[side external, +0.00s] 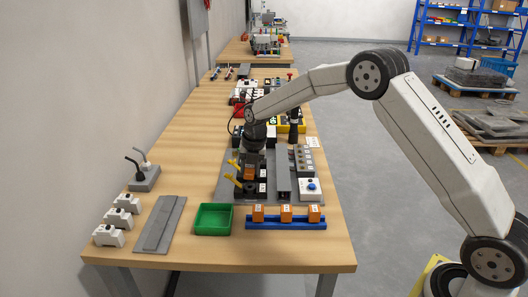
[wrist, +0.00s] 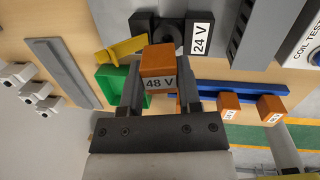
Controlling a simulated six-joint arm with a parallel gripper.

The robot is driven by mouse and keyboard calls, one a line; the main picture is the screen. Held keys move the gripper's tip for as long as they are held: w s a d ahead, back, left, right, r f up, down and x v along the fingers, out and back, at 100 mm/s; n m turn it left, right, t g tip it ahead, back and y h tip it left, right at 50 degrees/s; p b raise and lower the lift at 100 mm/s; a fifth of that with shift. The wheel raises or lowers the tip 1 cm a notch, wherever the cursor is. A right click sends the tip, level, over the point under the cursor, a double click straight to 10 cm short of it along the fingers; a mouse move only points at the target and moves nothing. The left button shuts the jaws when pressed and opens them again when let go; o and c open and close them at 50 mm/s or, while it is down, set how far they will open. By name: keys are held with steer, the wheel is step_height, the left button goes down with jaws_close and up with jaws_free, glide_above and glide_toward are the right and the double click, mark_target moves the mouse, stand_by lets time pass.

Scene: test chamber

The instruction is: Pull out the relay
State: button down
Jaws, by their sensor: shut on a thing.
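The orange relay marked 48 V (wrist: 157,62) is between the two fingers of my gripper (wrist: 158,78), which is shut on it. In the side view the gripper (side external: 254,152) points down over the grey panel, with the orange relay (side external: 250,171) just under it. A black socket marked 24 V (wrist: 172,33) shows beyond the relay in the wrist view. Yellow levers (side external: 234,181) stick out to the left of the black sockets. The relay's underside is hidden, so I cannot tell whether it still touches a socket.
A green tray (side external: 213,233) stands in front of the panel. To its right a blue rail (side external: 287,225) carries three orange relays. A grey slotted duct (side external: 283,180) and a white box with a blue button (side external: 311,188) stand on the panel's right.

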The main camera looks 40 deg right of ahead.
steer(key=shift+r, duration=0.1)
steer(key=shift+r, duration=1.45)
